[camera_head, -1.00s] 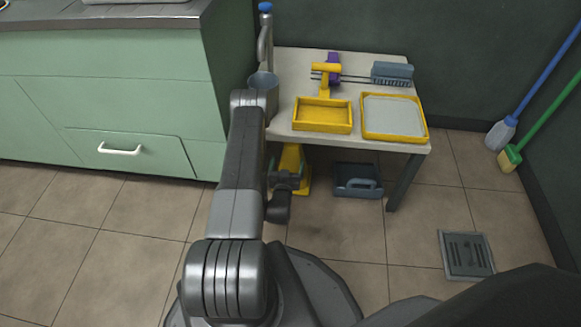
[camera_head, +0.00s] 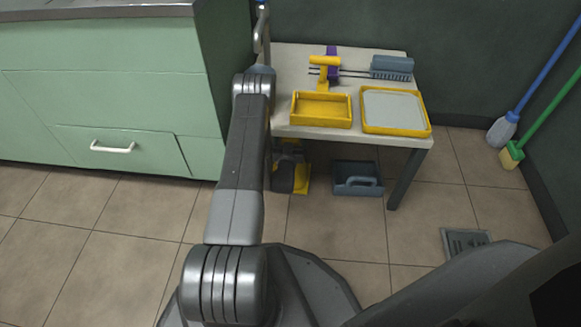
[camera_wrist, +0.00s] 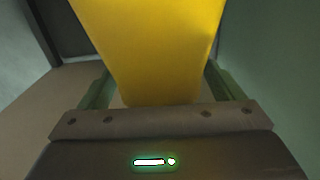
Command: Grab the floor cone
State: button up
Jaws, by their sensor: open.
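The yellow floor cone (camera_head: 303,180) stands on the floor under the left side of the small table. Most of it is hidden behind my arm and gripper in the head view. In the wrist view the cone (camera_wrist: 150,45) fills the top middle as a smooth yellow surface, narrowing downward in the picture. My gripper (camera_wrist: 158,78) is open, with one finger on each side of the cone. I cannot tell whether either finger touches it. In the head view my gripper (camera_head: 287,174) is a dark shape low under the table, partly covering the cone.
The table (camera_head: 290,75) holds a yellow tray (camera_head: 322,122), a yellow-rimmed pan (camera_head: 428,128) and a blue-grey brush (camera_head: 392,66). A dark blue caddy (camera_head: 345,168) sits on the floor right of the cone. Green cabinets (camera_head: 100,90) stand close on the left. A floor drain (camera_head: 462,240) lies at right.

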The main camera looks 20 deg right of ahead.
jog(key=shift+c, duration=0.5)
jog(key=c, duration=1.4)
jog(key=shift+c, duration=1.2)
jog(key=shift+r, duration=0.2)
